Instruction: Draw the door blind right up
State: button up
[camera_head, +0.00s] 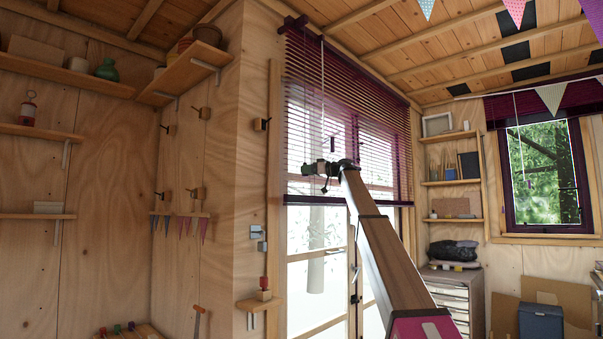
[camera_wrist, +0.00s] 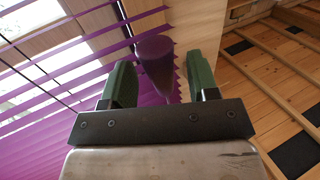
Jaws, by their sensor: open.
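The purple slatted door blind (camera_head: 345,110) hangs over the upper part of the glazed door, its bottom rail (camera_head: 300,199) around mid-door. Its slats also fill the left of the wrist view (camera_wrist: 60,150). A pale cord (camera_head: 322,75) hangs down in front of the slats. My gripper (camera_head: 312,169) is raised before the blind's lower part. In the wrist view, a dark purple tapered pull (camera_wrist: 156,66) shows between the open green fingers of my gripper (camera_wrist: 163,80). I cannot tell how deep it sits between them, and neither finger visibly grips it.
The glazed door (camera_head: 318,270) stands below the blind. A wall cleat (camera_head: 257,232) and a small shelf (camera_head: 260,304) are left of the door frame. Shelves (camera_head: 452,182) and a drawer unit (camera_head: 448,290) stand to the right. A window (camera_head: 543,175) has its own purple blind.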

jog(key=x, duration=0.3)
grip_shut()
notch_tip(320, 180, down, 31)
jog(key=shift+r, duration=0.15)
jog(key=shift+s, duration=0.1)
dwell(0.3)
grip_release()
